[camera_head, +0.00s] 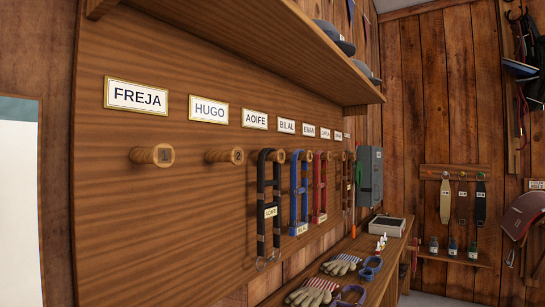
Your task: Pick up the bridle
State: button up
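Several bridle-like strap sets hang in a row from wooden pegs on the left board. A dark brown one (346,185) hangs farther along, partly hidden. The pegs under FREJA (152,155) and HUGO (224,156) are empty. My gripper is not in view.
A shelf with caps (335,40) juts out above the pegs. A bench below (385,238) holds gloves (312,292), blue and purple looped items, and a grey box (385,224). A saddle (523,214) is at the right. Some floor (430,300) shows at the bottom right.

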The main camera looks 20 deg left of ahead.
aim_at(346, 165)
jog(key=i+l, duration=0.5)
jog(key=i, duration=0.15)
jog(key=i+l, duration=0.45)
jog(key=i, duration=0.25)
jog(key=j+u, duration=0.05)
